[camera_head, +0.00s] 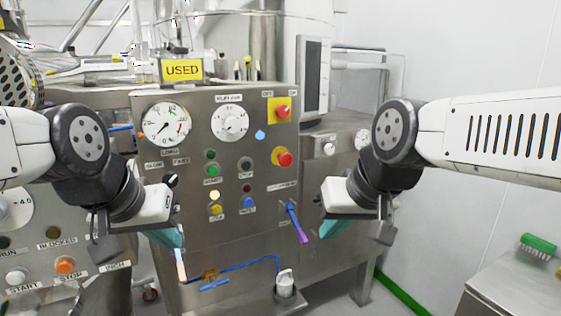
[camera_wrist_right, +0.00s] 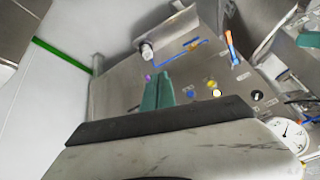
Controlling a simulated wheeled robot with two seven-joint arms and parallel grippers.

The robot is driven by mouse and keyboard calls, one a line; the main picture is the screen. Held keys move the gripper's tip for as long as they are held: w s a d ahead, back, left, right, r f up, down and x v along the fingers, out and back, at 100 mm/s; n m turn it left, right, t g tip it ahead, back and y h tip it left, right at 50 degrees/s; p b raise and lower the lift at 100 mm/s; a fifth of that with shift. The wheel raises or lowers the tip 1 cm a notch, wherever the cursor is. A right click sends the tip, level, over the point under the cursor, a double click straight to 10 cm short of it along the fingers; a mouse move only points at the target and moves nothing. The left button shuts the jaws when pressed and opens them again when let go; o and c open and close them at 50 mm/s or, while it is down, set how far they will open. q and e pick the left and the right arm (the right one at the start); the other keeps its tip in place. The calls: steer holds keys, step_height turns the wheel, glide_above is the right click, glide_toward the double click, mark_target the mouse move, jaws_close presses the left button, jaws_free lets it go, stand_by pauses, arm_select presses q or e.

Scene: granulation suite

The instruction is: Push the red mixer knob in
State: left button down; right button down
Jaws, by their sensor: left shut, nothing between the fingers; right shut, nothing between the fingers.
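Two red knobs are on the steel front panel (camera_head: 240,190) in the head view. The upper red knob (camera_head: 283,111) sits on a yellow square plate; the lower red knob (camera_head: 285,159) has a yellow base. Their labels are too small to read, so I cannot tell which is the mixer knob. My right gripper (camera_head: 331,228) is shut and empty, below and right of both knobs, apart from them. Its teal fingers also show together in the right wrist view (camera_wrist_right: 157,92), where I cannot make out either red knob. My left gripper (camera_head: 168,238) is shut and empty at the panel's lower left.
A purple-and-blue handle (camera_head: 298,223) sticks out of the panel left of my right gripper. An orange-and-white handle (camera_head: 181,265) is beside my left gripper. A white-capped fitting (camera_head: 285,283) stands low in front. A steel table (camera_head: 510,290) with a green brush (camera_head: 538,246) is at the right.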

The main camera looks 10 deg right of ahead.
mark_target(287, 157)
steer(key=w+a+r+m+h, duration=0.1)
steer(key=w+r+m, duration=0.2)
steer(key=w, duration=0.5)
steer(key=w+a+r+m+h, duration=0.1)
steer(key=w+r+m+h, duration=0.1)
steer(key=w+m, duration=0.4)
steer(key=w+a+r+m+h, duration=0.1)
steer(key=w+r+m, duration=0.3)
steer(key=w, duration=0.7)
steer(key=shift+w+a+r+t+h, duration=0.2)
steer(key=shift+w+a+t+h, duration=0.1)
steer(key=shift+a+t, duration=0.1)
steer(key=x, duration=0.3)
steer(key=w+x, duration=0.1)
steer(key=x, duration=0.3)
steer(key=w+a+r+x, duration=0.1)
steer(key=x, duration=0.3)
steer(key=shift+w+f, duration=0.1)
steer(key=shift+f, duration=0.05)
steer(key=shift+w+a, duration=0.2)
steer(key=shift+w, duration=0.25)
